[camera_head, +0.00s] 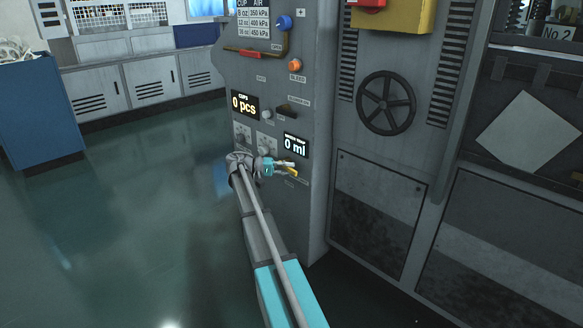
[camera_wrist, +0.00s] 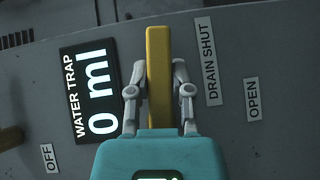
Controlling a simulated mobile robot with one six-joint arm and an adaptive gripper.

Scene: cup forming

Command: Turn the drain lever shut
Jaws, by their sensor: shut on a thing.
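The drain lever (camera_wrist: 158,60) is a yellow bar that runs straight up the middle of the wrist view. My gripper (camera_wrist: 159,78) is shut on it, with one grey finger on each side. The lever's lower end is hidden behind my gripper's teal body. A "DRAIN SHUT" label (camera_wrist: 208,62) is to the right of the lever, and an "OPEN" label (camera_wrist: 253,99) is farther right. In the head view, my gripper (camera_head: 287,167) is at the machine's grey panel, just below the "0 ml" display; the lever is small there.
The water trap display (camera_wrist: 92,90) reads 0 ml, left of the lever. Above it on the grey panel (camera_head: 262,75) are a "0 pcs" display (camera_head: 244,105), an orange knob (camera_head: 295,65) and a blue knob (camera_head: 284,22). A black handwheel (camera_head: 386,103) is to the right. Open floor lies left.

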